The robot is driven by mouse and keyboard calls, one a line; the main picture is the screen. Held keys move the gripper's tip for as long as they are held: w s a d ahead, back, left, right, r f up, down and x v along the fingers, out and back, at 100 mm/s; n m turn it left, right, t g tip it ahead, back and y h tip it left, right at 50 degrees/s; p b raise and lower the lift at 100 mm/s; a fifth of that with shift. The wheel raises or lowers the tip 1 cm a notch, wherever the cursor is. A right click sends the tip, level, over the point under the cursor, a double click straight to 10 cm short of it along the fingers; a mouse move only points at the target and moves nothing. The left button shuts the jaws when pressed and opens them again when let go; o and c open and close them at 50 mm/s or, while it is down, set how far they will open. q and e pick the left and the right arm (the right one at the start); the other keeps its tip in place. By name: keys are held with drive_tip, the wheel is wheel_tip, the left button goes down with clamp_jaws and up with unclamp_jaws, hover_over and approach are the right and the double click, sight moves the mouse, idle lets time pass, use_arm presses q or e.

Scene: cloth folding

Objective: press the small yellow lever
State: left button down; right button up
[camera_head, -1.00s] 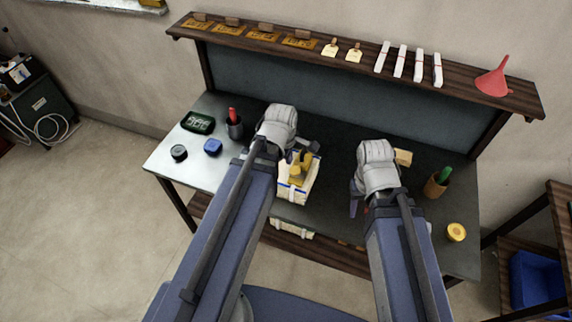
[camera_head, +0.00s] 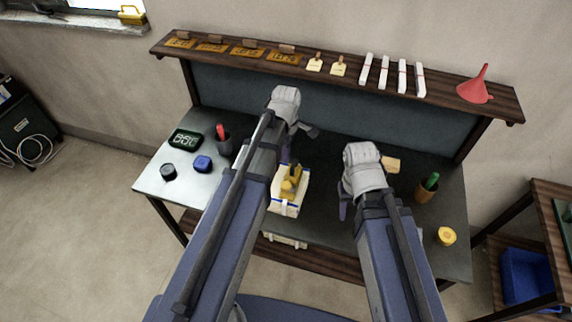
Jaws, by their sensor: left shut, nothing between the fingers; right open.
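A yellow device (camera_head: 291,181) with a dark part stands on a white block with blue trim (camera_head: 286,208) at the middle of the table. I cannot make out a separate small lever on it at this size. My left gripper (camera_head: 311,131) is beyond the device, over the back of the table; its fingers are small and dark, and it is shut and empty. My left arm crosses just left of the device and covers part of the table. My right gripper (camera_head: 343,211) is open and empty, to the right of the block, partly hidden by its own wrist.
The table (camera_head: 160,188) also holds a green-screened clock (camera_head: 185,140), a blue item (camera_head: 202,163), a black item (camera_head: 168,172), a dark cup (camera_head: 224,147), a brown cup (camera_head: 427,191) and a yellow round item (camera_head: 446,236). A shelf (camera_head: 445,92) runs above the back.

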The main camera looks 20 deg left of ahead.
sight(285, 188)
use_arm(q)
wheel_tip(285, 188, down, 14)
drive_tip(key=b, duration=1.3)
drive_tip(key=shift+r, duration=0.2)
drive_tip(key=shift+s, duration=0.1)
drive_tip(key=shift+s+f+t+b, duration=0.6)
drive_tip(key=shift+s+t+b, duration=0.1)
drive_tip(key=shift+b, duration=0.1)
drive_tip(key=f+b, duration=0.1)
drive_tip(key=s+f+t+b, duration=0.1)
drive_tip(key=b, duration=0.1)
drive_tip(key=shift+s+f+t, duration=0.25)
drive_tip(key=shift+s+t, duration=0.05)
